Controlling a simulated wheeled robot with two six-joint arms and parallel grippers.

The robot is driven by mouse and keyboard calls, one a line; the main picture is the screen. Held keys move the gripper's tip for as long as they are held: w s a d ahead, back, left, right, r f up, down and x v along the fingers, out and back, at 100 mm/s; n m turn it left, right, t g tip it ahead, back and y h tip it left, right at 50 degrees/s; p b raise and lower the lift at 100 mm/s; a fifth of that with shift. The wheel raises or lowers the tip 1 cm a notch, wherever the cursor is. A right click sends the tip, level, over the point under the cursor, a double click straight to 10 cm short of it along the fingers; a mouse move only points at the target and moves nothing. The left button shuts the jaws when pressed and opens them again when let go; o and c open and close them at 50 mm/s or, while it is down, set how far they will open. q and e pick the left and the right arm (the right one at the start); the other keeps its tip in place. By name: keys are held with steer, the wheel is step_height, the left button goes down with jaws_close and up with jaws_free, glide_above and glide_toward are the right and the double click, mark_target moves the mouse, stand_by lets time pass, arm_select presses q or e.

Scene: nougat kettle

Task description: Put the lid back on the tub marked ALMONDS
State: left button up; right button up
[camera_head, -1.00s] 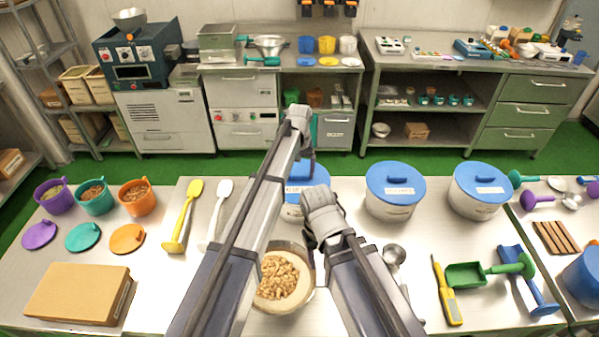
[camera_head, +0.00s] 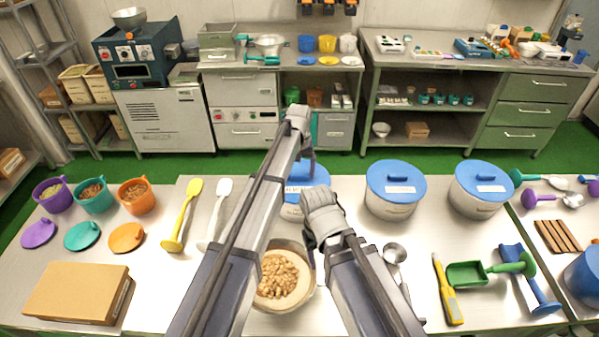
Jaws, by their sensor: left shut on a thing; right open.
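A white tub (camera_head: 290,213) with a blue lid (camera_head: 318,174) stands at the middle of the table's far side, partly hidden by my arms. My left gripper (camera_head: 308,165) is shut on the blue lid, which is over the tub's top. I cannot tell whether the lid is fully seated. My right gripper (camera_head: 316,236) is open and empty in front of this tub. Two more white tubs with blue lids, one at the middle right (camera_head: 393,205) and one farther right (camera_head: 480,202), have their lids on. The labels are too small to read, and none shows on the tub at my grippers.
A bowl of nuts (camera_head: 309,303) lies below my arms. Open purple (camera_head: 54,205), teal (camera_head: 95,204) and orange (camera_head: 137,203) pots stand at left, with their lids in front. A cardboard box (camera_head: 78,291), spatulas, and green and blue scoops lie around.

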arm_select(q)
steer(key=o, duration=1.1)
steer(key=shift+r, duration=0.1)
arm_select(e)
steer(key=shift+r, duration=0.1)
arm_select(q)
steer(key=shift+r+p, duration=3.45)
steer(key=shift+p, duration=0.1)
arm_select(e)
step_height(320, 180, up, 7)
